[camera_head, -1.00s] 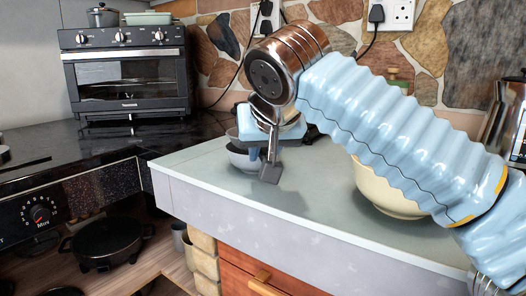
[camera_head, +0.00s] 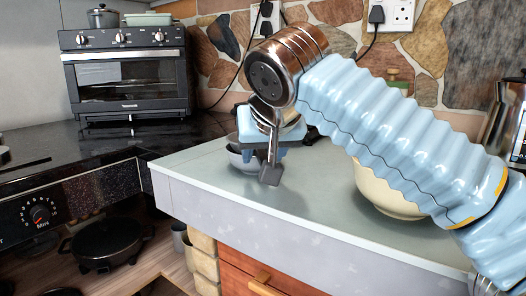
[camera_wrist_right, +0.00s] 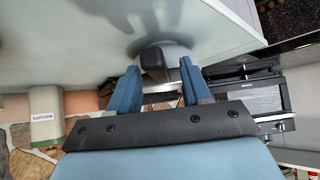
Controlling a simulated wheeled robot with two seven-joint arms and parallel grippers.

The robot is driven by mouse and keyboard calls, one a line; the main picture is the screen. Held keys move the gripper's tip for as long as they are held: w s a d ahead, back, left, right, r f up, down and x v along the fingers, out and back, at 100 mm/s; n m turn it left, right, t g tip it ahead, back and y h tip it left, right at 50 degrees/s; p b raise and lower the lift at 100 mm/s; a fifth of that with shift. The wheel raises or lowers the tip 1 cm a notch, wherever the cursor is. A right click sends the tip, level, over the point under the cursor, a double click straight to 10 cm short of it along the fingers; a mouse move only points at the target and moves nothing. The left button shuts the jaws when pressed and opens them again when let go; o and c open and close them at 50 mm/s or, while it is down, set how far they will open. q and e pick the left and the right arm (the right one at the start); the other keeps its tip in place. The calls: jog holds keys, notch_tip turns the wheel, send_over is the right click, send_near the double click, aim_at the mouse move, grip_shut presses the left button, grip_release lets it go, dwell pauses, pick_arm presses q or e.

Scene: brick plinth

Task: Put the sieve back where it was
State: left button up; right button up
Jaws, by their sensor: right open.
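My right gripper (camera_head: 262,145) is low over the back left of the grey-green countertop, its arm coming in from the right. In the right wrist view its two blue fingers (camera_wrist_right: 159,70) are apart. A rounded grey thing (camera_wrist_right: 174,52) with a dark block-like part (camera_wrist_right: 154,64) lies at and between the fingertips; I cannot tell whether they touch it. In the head view a grey bowl (camera_head: 240,160) stands on the counter behind the gripper, partly hidden by it. No mesh shows, so I cannot tell the sieve apart from the bowl. My left gripper is out of view.
A cream bowl (camera_head: 382,192) stands on the counter under my right arm. A black toaster oven (camera_head: 128,80) stands at the back left. A metal appliance (camera_head: 507,120) is at the right edge. The counter's front left is clear. A stone wall (camera_head: 345,40) bounds the back.

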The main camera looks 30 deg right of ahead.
jog(key=p+v, duration=0.2)
jog(key=v, duration=1)
jog(key=shift+s+r, duration=0.1)
